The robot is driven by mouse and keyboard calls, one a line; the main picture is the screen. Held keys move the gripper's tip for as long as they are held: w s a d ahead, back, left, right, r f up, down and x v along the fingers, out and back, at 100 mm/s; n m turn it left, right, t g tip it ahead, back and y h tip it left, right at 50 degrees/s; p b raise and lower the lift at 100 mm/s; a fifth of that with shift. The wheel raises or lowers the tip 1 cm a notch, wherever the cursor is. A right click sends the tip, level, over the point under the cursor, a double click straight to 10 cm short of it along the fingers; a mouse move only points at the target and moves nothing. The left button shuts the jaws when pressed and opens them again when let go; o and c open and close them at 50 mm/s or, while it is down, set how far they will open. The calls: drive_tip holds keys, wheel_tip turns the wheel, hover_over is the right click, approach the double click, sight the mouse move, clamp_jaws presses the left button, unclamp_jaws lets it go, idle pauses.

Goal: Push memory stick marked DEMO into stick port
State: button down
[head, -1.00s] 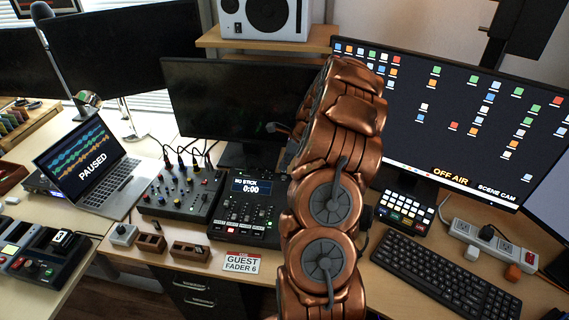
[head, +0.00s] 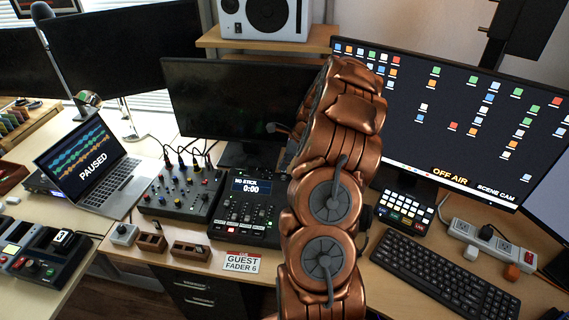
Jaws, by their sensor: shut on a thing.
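A black media deck (head: 243,212) with faders and a small lit screen stands at the desk's middle. Its screen reads what looks like NO STICK and 0:00. My copper arm rises in front of the deck's right side and covers part of it. My gripper is hidden behind the arm. I cannot make out the DEMO memory stick or the stick port in this view.
A knob mixer (head: 178,190) and a laptop (head: 88,163) reading PAUSED stand left of the deck. Small wooden holders (head: 190,250) and a GUEST FADER 6 card (head: 242,263) lie in front. A keyboard (head: 445,280) and a power strip (head: 488,242) are right.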

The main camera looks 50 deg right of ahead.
drive_tip(key=shift+f, duration=0.55)
drive_tip(key=c, duration=1.2)
unclamp_jaws()
drive_tip(key=v, duration=1.2)
